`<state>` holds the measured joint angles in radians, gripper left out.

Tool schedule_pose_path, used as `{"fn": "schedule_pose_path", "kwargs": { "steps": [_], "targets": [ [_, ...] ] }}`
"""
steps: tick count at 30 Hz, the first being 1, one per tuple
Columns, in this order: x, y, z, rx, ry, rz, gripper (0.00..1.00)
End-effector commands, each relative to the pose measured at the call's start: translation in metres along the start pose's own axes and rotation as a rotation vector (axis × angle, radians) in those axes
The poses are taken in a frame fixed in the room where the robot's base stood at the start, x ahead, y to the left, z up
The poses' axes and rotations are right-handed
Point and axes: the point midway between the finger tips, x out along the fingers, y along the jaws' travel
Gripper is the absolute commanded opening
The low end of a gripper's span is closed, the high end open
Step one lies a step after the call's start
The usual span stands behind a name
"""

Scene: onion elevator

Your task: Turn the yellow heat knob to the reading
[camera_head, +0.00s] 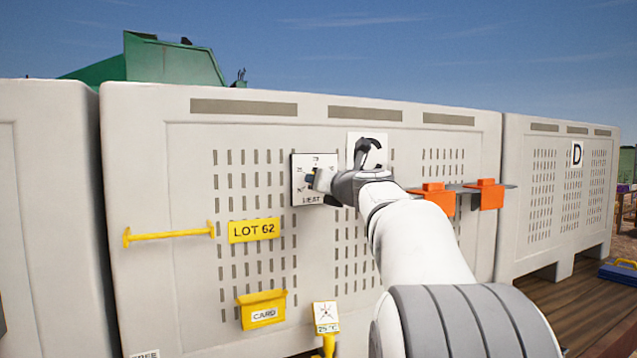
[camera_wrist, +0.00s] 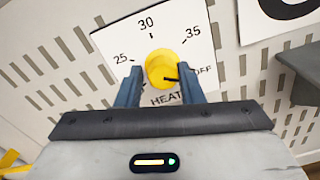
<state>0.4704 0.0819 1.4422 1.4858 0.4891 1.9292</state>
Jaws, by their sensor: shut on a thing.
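The yellow heat knob (camera_wrist: 161,68) sits on a white dial plate (camera_wrist: 120,42) marked 25, 30, 35, OFF and HEAT. A dark mark on the knob's lower right points toward OFF. My gripper (camera_wrist: 160,82) has its two blue fingers on either side of the knob, shut on it. In the head view the dial plate (camera_head: 300,160) is on the grey crate wall, and my gripper (camera_head: 316,180) reaches it from the right, hiding the knob. A white tag with a yellow stem (camera_head: 326,316) stands low in front of the crate; its small text seems to read 25.
A yellow bar handle (camera_head: 168,234), a LOT 62 plate (camera_head: 254,230) and a yellow CARD holder (camera_head: 262,308) are on the wall left of my arm. A grey shelf with orange blocks (camera_head: 487,194) juts out at the right. A black hook on a white plate (camera_head: 368,150) is beside the dial.

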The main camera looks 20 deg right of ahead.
Motion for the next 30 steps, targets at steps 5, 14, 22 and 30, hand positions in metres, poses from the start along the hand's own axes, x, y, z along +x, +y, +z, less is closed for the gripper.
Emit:
{"fn": "schedule_pose_path", "kwargs": {
  "steps": [5, 14, 22, 30],
  "targets": [
    [0.0008, -0.007, 0.0008, -0.016, 0.006, 0.017, 0.05],
    [0.0002, -0.0096, 0.0014, -0.161, 0.002, 0.016, 0.05],
    [-0.0001, -0.0093, 0.0018, -0.404, -0.003, 0.015, 0.05],
    [-0.0002, -0.0087, 0.0024, -0.662, -0.007, 0.015, 0.05]
  ]
}}
